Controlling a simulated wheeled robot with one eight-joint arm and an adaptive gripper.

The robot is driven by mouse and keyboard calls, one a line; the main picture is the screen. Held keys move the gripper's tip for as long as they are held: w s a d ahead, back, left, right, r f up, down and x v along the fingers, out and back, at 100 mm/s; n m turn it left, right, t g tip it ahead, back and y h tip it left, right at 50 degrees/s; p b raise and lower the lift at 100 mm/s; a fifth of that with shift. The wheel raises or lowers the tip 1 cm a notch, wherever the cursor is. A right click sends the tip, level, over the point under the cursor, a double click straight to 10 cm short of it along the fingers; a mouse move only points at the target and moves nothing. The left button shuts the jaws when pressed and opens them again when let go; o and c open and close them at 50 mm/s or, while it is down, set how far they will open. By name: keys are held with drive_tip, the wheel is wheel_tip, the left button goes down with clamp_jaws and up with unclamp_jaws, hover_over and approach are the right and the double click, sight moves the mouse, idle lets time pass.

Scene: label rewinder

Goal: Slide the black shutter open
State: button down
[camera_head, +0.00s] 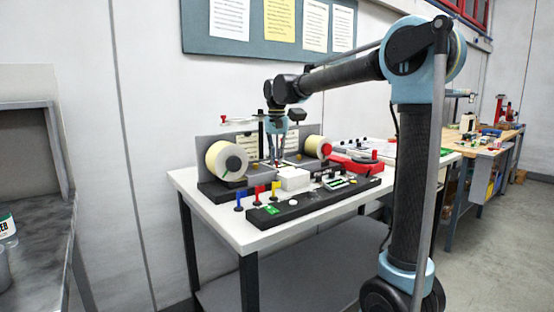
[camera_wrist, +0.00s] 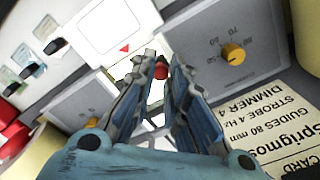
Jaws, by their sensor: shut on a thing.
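My gripper (camera_wrist: 161,76) has its two blue-grey fingers drawn together on a small red knob (camera_wrist: 161,71) in the wrist view. In the head view my gripper (camera_head: 277,162) points down over the middle of the rewinder, between the two label rolls. I cannot make out the black shutter as a separate piece; the fingers cover much of the area around the red knob. A bright white surface shows beside and between the fingers.
Grey boxes with a yellow dial (camera_wrist: 232,53) and another yellow dial (camera_wrist: 91,122) flank my gripper. A white panel (camera_wrist: 108,28) with a red triangle lies ahead. Label rolls (camera_head: 226,160) (camera_head: 317,146) stand either side. Colored pegs (camera_head: 257,194) and a red device (camera_head: 352,164) are nearby.

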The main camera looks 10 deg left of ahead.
drive_tip(key=s+d, duration=0.6)
drive_tip(key=shift+s+d, duration=0.15)
drive_tip(key=shift+d, duration=0.1)
drive_tip(key=c, duration=1.6)
unclamp_jaws()
drive_tip(key=shift+o, duration=0.2)
drive_tip(key=shift+r, duration=0.15)
wheel_tip(320, 180, up, 12)
drive_tip(key=shift+f, duration=0.2)
